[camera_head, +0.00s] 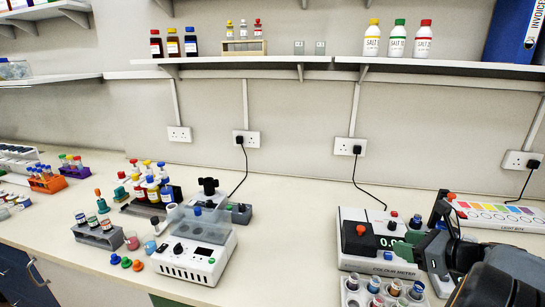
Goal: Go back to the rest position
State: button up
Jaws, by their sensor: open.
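My gripper (432,240) is at the right of the camera view, in front of the right half of the colour meter (376,270). Its black jaws are apart, and I see nothing held between them. My dark arm comes in from the lower right corner and hides part of the bench and the meter's right end. The meter is a white box with a black block and red knob on its left and a lit display in the middle. A dark green shape shows beside the jaws; I cannot tell what it belongs to.
A rack of vials (385,299) stands in front of the meter, close below my gripper. A light box (500,215) lies behind my arm. A white instrument (195,250), bottles and racks crowd the left. The bench between the instrument and the meter is clear. A shelf (345,62) runs above.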

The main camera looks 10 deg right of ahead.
jog(key=s+a+f+n+g+h, duration=0.2)
jog(key=a+n, duration=0.5)
jog(key=n, duration=0.3)
jog(key=s+a+f+n+g+h, duration=0.1)
jog(key=s+a+n+g+h, duration=0.1)
jog(key=a+n, duration=0.6)
jog(key=s+a+f+n+g+h, duration=0.1)
jog(key=s+a+f+n+g, duration=0.1)
jog(key=a+n, duration=0.6)
jog(key=s+n+g, duration=0.1)
jog(key=n+g, duration=0.1)
jog(key=n, duration=0.2)
jog(key=shift+f+h+p, duration=0.35)
jog(key=shift+h+p, duration=0.05)
jog(key=shift+a, duration=0.1)
